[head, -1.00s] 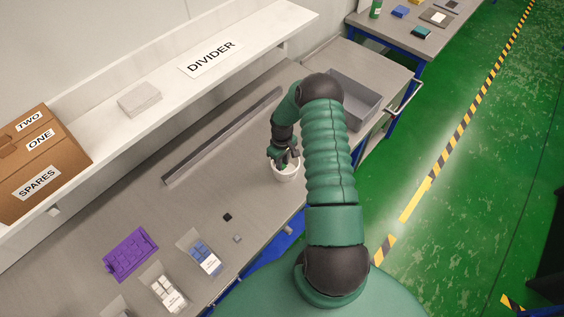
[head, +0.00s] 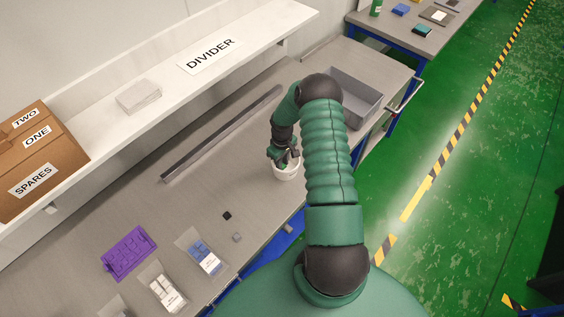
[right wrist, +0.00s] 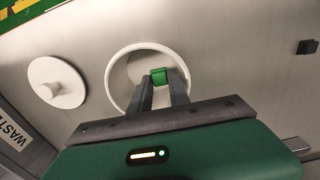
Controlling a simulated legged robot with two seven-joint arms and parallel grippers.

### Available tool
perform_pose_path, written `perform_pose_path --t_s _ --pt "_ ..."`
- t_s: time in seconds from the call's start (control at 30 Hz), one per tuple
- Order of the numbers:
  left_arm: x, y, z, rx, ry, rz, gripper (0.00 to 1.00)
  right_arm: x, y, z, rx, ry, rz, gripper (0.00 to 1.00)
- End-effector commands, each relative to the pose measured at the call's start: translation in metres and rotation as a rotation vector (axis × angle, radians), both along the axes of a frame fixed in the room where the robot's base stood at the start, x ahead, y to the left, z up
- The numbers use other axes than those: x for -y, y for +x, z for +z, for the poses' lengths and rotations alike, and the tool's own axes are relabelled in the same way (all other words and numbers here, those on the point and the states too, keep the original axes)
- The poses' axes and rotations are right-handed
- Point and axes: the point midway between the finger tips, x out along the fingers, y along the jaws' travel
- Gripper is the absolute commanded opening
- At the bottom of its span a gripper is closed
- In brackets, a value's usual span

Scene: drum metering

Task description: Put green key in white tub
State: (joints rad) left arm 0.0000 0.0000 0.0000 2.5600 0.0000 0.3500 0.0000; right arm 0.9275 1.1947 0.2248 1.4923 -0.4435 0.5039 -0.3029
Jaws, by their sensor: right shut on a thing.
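The green key (right wrist: 158,76) is a small green block between the fingertips of my right gripper (right wrist: 160,84) in the right wrist view. That gripper is shut on it. Behind the key in that view is the round mouth of the white tub (right wrist: 113,80), and the key and fingertips appear within its rim. In the head view the white tub (head: 286,174) stands on the bench, with my right gripper (head: 287,160) over its mouth. The key is hidden there. I cannot tell how deep it is. My left gripper is not in view.
A white round lid with a knob (right wrist: 57,84) lies beside the tub. A purple tray (head: 129,253), clear bins of blue (head: 204,256) and white keys (head: 165,290), a black key (head: 227,216) and a grey key (head: 237,237) are on the bench. A grey bin (head: 354,97) stands at the back right.

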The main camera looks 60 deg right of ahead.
Motion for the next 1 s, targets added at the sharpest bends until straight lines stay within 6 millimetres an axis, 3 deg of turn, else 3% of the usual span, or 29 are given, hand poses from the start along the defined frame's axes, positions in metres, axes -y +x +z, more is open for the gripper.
perform_pose_path --t_s 0.47,0.5,0.67,1.0 --pt "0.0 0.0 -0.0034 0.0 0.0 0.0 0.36 -0.0001 0.0 -0.0041 0.0 0.0 0.0 0.0" --pt "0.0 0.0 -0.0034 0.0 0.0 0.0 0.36 -0.0001 0.0 -0.0041 0.0 0.0 0.0 0.26" --pt "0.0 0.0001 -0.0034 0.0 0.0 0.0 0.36 -0.0001 0.0 -0.004 0.0 0.0 0.0 0.47" --pt "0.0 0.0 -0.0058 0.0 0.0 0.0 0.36 0.0007 0.0005 0.0014 0.001 -0.001 0.0 0.48"
